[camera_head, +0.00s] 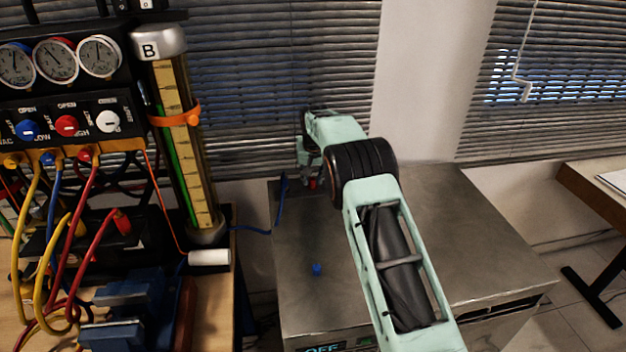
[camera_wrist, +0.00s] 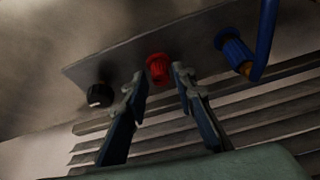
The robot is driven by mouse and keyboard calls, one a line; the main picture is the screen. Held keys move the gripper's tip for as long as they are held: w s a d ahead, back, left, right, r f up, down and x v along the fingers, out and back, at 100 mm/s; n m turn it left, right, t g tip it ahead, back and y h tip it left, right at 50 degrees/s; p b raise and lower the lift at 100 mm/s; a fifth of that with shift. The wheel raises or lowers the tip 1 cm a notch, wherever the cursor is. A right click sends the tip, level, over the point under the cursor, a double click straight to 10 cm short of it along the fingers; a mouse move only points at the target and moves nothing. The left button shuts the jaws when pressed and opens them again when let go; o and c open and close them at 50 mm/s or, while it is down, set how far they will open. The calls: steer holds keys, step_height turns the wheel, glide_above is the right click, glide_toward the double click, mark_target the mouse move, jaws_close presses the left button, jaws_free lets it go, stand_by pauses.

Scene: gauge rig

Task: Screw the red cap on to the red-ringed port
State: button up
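A ribbed red cap (camera_wrist: 158,68) shows in the wrist view against a flat metal plate, between a black knob and a blue hose fitting. A red ring around a port cannot be told apart; the cap may hide it. My gripper (camera_wrist: 158,74) has its two fingers spread, one tip on each side of the cap. Slim gaps seem to show between tips and cap. In the head view my gripper (camera_head: 309,172) is low at the back of the metal bench, partly hidden by my arm, with a small red spot (camera_head: 312,183) beneath it.
A blue hose fitting (camera_wrist: 235,52) is just right of the cap and a black knob (camera_wrist: 99,95) is to its left. A small blue cap (camera_head: 316,269) lies on the metal bench (camera_head: 460,240). A gauge manifold (camera_head: 60,120) with hoses and a tall cylinder (camera_head: 180,130) stand left.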

steer(key=n+y, duration=0.1)
steer(key=n, duration=0.4)
steer(key=shift+g+y+p, duration=0.3)
steer(key=shift+g+y, duration=0.1)
steer(key=n+y+p, duration=0.1)
steer(key=n+p, duration=0.1)
steer(key=n, duration=0.1)
steer(key=shift+r+g, duration=0.1)
steer(key=shift+g, duration=0.3)
steer(key=shift+n+p, duration=0.5)
steer(key=shift+n, duration=0.3)
steer(key=shift+f, duration=0.2)
jaws_close()
steer(key=shift+a+f+m+b, duration=0.15)
steer(key=shift+m+b, duration=0.15)
steer(key=shift+b, duration=0.3)
